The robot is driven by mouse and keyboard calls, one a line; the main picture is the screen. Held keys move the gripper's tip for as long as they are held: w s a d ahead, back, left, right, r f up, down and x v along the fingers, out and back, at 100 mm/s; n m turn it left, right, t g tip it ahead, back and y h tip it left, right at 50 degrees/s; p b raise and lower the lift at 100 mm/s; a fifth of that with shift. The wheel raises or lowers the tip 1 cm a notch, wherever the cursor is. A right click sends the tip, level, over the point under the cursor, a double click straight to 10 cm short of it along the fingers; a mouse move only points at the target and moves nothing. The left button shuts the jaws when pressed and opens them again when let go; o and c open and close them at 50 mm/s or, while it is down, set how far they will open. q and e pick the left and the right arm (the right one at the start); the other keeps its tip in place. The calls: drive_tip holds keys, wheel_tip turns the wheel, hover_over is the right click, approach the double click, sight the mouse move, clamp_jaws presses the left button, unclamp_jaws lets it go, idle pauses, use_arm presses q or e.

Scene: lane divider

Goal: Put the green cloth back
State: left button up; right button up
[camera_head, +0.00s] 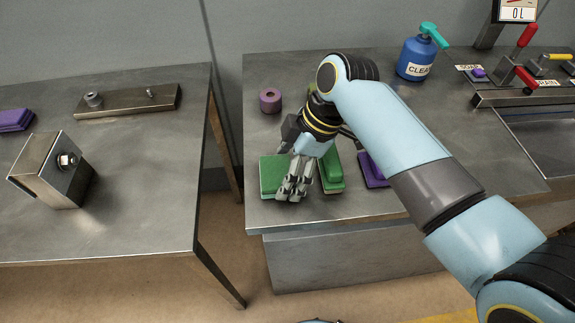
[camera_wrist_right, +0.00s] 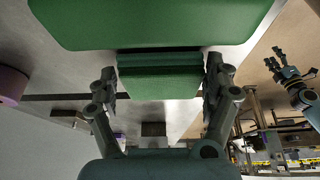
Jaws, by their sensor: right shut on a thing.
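The green cloth (camera_head: 271,176) is a folded, layered pad near the front left corner of the right table. My right gripper (camera_head: 292,188) reaches down over its right part, fingers pointing to the front. In the right wrist view the layered green cloth (camera_wrist_right: 160,80) sits between the two fingers of my right gripper (camera_wrist_right: 160,88), which are shut on it. A green block with a tan underside (camera_head: 332,172) stands just right of the gripper; a large green surface (camera_wrist_right: 160,20) fills the top of the wrist view. My left gripper (camera_wrist_right: 287,70) shows far off at the right, fingers spread, empty.
A purple pad (camera_head: 373,170) lies right of the green block, partly behind my arm. A purple roll (camera_head: 270,99) stands behind. A blue bottle (camera_head: 416,57) stands farther right. A gap separates the left table (camera_head: 130,190), holding a metal box (camera_head: 52,170) and purple cloths (camera_head: 15,120).

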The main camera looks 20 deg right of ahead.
drive_tip(key=o, duration=1.1)
drive_tip(key=shift+f, duration=0.1)
drive_tip(key=v, duration=1.2)
drive_tip(key=shift+d, duration=0.1)
